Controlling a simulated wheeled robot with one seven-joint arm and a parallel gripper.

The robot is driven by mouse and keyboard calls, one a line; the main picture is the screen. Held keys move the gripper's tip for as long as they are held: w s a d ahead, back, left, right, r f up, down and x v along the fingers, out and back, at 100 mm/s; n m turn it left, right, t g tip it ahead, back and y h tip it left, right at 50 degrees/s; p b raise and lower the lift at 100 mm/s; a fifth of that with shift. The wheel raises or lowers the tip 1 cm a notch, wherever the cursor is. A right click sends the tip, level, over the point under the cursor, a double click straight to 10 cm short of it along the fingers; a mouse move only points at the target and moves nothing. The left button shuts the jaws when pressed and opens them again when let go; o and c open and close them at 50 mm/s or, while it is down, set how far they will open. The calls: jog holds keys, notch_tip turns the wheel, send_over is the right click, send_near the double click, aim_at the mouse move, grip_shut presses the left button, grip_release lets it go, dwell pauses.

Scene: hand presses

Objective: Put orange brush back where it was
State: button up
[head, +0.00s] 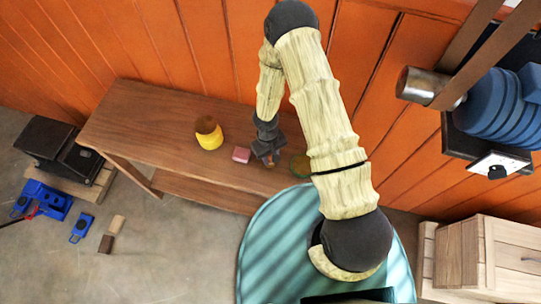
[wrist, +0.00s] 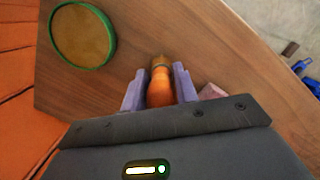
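The orange brush (wrist: 160,88) is between the two fingers of my gripper (wrist: 160,84) in the wrist view, and both fingers appear to touch its sides. In the head view my gripper (head: 267,157) is over the right part of the wooden table (head: 150,125), with a small bit of orange (head: 270,161) at its tip. Whether the brush rests on the table or hangs just above it I cannot tell. Its lower end is hidden by the gripper body.
A pink block (head: 241,154) sits left of my gripper, and a yellow object with a brown top (head: 210,137) further left. The table's left part is clear.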

jog(key=o, duration=0.3)
jog(key=shift+w+r, duration=0.15)
jog(key=shift+r, duration=0.1)
jog(key=r+b, duration=0.1)
jog(key=r, duration=0.2)
jog(key=w+r+b, duration=0.1)
jog(key=r, duration=0.3)
jog(key=r+b, duration=0.1)
jog(key=r, duration=0.3)
jog(key=shift+w+a+r, duration=0.15)
jog(key=shift+a+r, duration=0.05)
jog(key=shift+a, duration=0.15)
